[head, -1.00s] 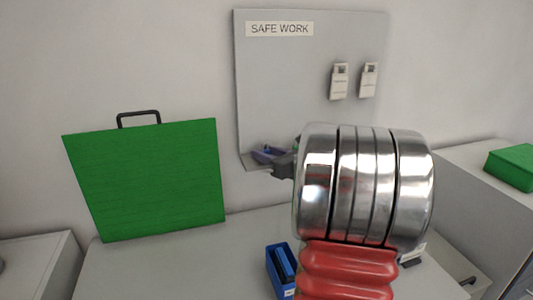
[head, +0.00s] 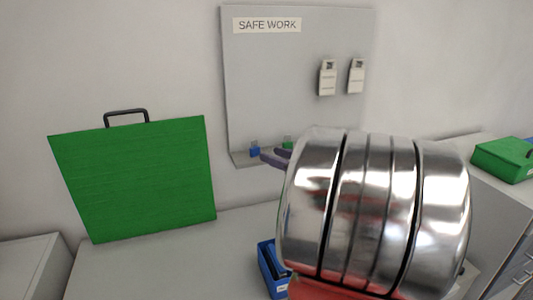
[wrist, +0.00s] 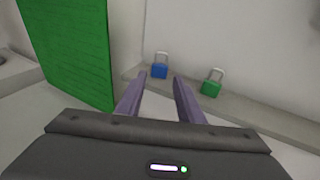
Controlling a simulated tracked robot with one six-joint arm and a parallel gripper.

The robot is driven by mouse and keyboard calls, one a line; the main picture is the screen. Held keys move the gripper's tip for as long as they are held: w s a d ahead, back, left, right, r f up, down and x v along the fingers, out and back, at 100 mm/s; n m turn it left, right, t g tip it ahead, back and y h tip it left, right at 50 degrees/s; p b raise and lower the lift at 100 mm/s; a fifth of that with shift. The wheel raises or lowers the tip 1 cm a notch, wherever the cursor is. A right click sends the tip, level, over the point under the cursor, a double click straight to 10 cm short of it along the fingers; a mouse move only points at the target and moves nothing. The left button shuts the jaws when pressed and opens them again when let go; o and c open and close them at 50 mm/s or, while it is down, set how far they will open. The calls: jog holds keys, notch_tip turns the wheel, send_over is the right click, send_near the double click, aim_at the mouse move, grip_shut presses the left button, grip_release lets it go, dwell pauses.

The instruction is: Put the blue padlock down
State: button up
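The blue padlock (head: 254,151) stands upright on the ledge of the grey SAFE WORK board, and it also shows in the wrist view (wrist: 159,71). My gripper (wrist: 160,84) is open and empty. Its purple fingers are apart, with the blue padlock seen beyond the gap between their tips. In the head view my gripper (head: 268,157) is just right of the blue padlock, mostly hidden behind my metal arm.
A green padlock (wrist: 211,87) stands on the ledge (wrist: 250,108) to the right of the blue one. Two white tags (head: 327,77) hang on the board (head: 280,70). A green panel with a handle (head: 135,180) stands at left. A blue box (head: 265,262) sits below.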

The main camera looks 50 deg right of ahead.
jog(key=shift+s+a+r, duration=0.1)
jog(key=shift+s, duration=0.65)
jog(key=shift+s+a+r, duration=0.1)
jog(key=shift+s, duration=0.6)
jog(key=shift+w, duration=0.15)
jog(key=w+a+r+m+g+h, duration=0.1)
jog(key=w+a+r+m+h, duration=0.4)
jog(key=m, duration=0.5)
jog(key=w+a+f+m+g, duration=0.1)
jog(key=a+f+m+g, duration=0.2)
jog(key=a+m, duration=0.7)
jog(key=s+a+f+m+g+y, duration=0.2)
jog(key=s+a+m, duration=0.3)
jog(key=a, duration=0.3)
jog(key=s+a+f+m+g+y, duration=0.2)
jog(key=s+a+f+m, duration=0.3)
jog(key=a, duration=0.4)
jog(key=s+a+f+m+g+y, duration=0.2)
jog(key=s+a+f+m, duration=0.2)
jog(key=a, duration=0.5)
jog(key=shift+s+f+m+g+y, duration=0.15)
jog(key=shift+s+m+g+y, duration=0.25)
jog(key=shift+s, duration=0.05)
